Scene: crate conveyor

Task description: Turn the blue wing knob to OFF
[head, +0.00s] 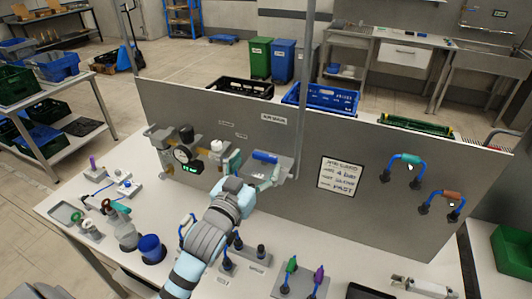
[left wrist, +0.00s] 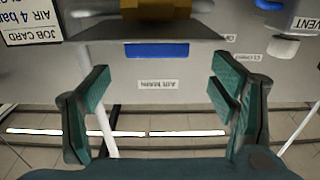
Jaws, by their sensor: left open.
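The blue wing knob (head: 265,157) sits on a grey fitting on the upright panel (head: 305,150), below the AIR MAIN label (head: 273,118). Its wing lies roughly level. In the left wrist view, which is upside down, the blue wing (left wrist: 156,50) shows beyond the fingertips, near the middle. My left gripper (head: 252,172) is open and empty in front of the knob, its green fingers spread wide; they also show in the left wrist view (left wrist: 160,85). I see no contact with the knob. No OFF marking is readable. My right gripper is not in view.
A gauge (head: 183,154) and a white knob (head: 216,146) are left of the blue knob. Crates (head: 321,97) lie behind the panel.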

